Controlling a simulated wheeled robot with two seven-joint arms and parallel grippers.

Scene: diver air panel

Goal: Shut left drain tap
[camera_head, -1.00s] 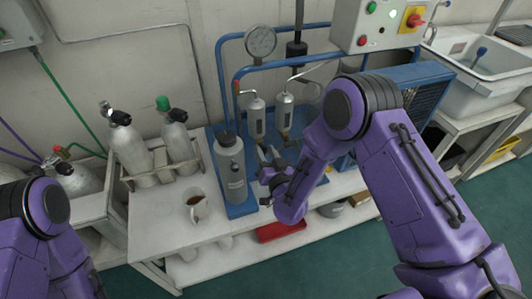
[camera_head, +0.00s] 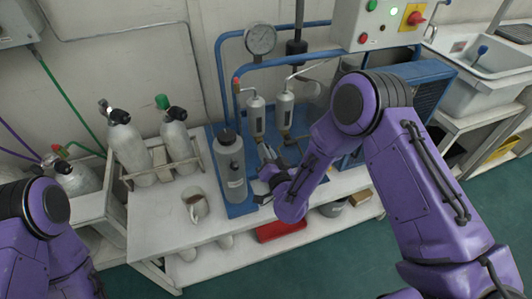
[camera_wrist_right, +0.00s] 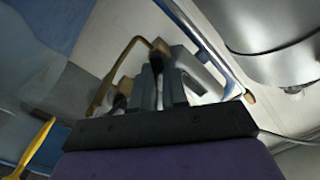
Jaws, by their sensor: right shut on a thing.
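Two grey filter cylinders stand side by side on the blue panel frame, the left one (camera_head: 257,116) and the right one (camera_head: 285,110). My right gripper (camera_head: 266,155) is just below the left cylinder and hides the drain tap there in the head view. In the right wrist view, my right gripper's fingers (camera_wrist_right: 158,88) are close together at a small fitting with a brass-coloured part (camera_wrist_right: 160,47). The gripper is shut on it, apparently the left drain tap. The tap's angle is not clear. My left gripper is out of view; only part of its arm shows.
A grey bottle (camera_head: 231,168) stands close left of my right gripper. A pressure gauge (camera_head: 260,39) and blue pipes rise behind. A mug (camera_head: 196,207) and racked cylinders (camera_head: 128,147) stand further left. In the wrist view, a yellow bar (camera_wrist_right: 36,148) shows at lower left.

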